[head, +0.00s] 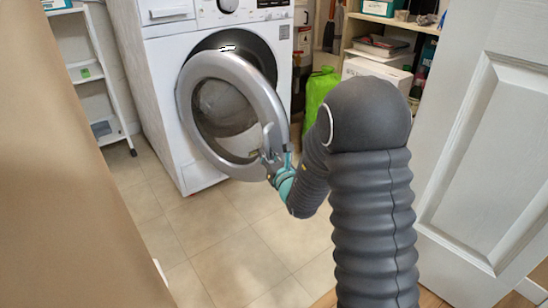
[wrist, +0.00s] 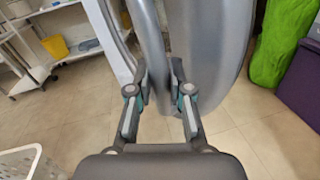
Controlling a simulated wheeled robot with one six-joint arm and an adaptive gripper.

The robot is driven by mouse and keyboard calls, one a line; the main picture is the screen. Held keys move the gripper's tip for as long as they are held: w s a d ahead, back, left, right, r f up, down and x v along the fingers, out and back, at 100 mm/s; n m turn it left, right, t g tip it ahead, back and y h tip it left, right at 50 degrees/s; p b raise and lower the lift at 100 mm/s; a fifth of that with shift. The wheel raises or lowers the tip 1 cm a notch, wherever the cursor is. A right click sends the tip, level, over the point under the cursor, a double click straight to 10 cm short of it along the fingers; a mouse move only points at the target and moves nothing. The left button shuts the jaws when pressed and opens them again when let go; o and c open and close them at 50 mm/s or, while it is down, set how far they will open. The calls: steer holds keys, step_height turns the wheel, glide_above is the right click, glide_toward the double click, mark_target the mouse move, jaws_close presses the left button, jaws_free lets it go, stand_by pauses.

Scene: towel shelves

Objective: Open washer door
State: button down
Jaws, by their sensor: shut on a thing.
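The white washer (head: 160,75) stands at the back in the head view. Its round grey door (head: 188,112) is swung partly open toward me, and the dark drum opening shows behind it. My gripper (head: 275,165) is at the lower right edge of the door. In the wrist view my gripper (wrist: 160,85) has its two fingers on either side of the door's edge (wrist: 151,40), shut on it. The exact contact of the fingertips is partly hidden in the head view.
A white door (head: 490,150) stands open at the right. A beige surface (head: 60,180) fills the left. Shelves (head: 385,45) and a green bag (head: 318,92) are right of the washer. A white rack (head: 95,80) is at the left. The tiled floor (head: 240,265) in front is clear.

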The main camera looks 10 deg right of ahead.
steer(key=shift+w+a+r, duration=0.1)
steer(key=shift+a+r, duration=0.15)
steer(key=shift+a, duration=0.1)
steer(key=shift+w+d, duration=0.1)
steer(key=c, duration=1.1)
jaws_free()
steer(key=shift+d+f, duration=0.1)
steer(key=shift+d, duration=0.15)
steer(key=shift+s+d, duration=0.15)
steer(key=shift+s, duration=0.35)
steer(key=v, duration=1.1)
steer(key=shift+w+d, duration=0.1)
